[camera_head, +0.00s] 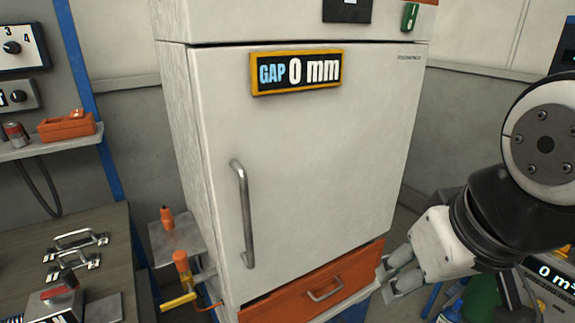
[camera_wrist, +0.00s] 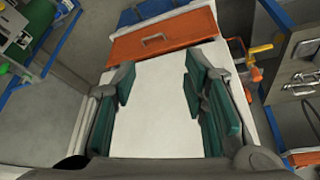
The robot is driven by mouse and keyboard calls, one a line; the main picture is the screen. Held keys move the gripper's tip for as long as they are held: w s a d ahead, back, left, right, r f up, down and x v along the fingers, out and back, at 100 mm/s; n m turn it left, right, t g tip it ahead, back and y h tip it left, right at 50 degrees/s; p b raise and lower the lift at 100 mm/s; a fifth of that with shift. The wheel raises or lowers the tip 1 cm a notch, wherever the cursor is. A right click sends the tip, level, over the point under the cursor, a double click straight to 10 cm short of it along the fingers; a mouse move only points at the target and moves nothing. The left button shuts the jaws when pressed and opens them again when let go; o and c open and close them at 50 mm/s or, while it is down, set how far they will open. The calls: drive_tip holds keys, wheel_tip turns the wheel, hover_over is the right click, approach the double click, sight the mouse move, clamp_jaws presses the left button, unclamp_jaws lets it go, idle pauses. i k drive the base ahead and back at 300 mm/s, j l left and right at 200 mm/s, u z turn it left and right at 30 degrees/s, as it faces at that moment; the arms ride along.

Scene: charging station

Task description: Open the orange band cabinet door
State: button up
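The white cabinet door (camera_head: 310,170) is shut, and the orange-framed display (camera_head: 297,72) on it reads "GAP 0 mm". An upright metal bar handle (camera_head: 243,213) is on the door's left side. An orange drawer front (camera_head: 313,287) with a small handle is below the door. A bit of orange shows at the cabinet's top edge. My gripper (camera_head: 388,278) is at the lower right, apart from the door handle. In the wrist view my gripper (camera_wrist: 160,88) is open and empty, its green pads apart, with the white door (camera_wrist: 158,120) behind and the orange drawer (camera_wrist: 165,42) above.
A workbench (camera_head: 95,215) with metal handles and a red-topped device stands at the left. An orange-and-yellow fixture (camera_head: 181,268) stands by the cabinet's lower left. A shelf (camera_head: 45,148) holds an orange box. The space before the door's upper part looks clear.

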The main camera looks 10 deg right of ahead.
sight(297, 181)
drive_tip(key=j+u, duration=0.25)
drive_tip(key=u, duration=0.15)
drive_tip(key=k+j+u, duration=0.1)
drive_tip(key=j+u, duration=0.15)
drive_tip(key=u, duration=0.15)
drive_tip(key=j+u, duration=0.25)
drive_tip(key=u, duration=0.15)
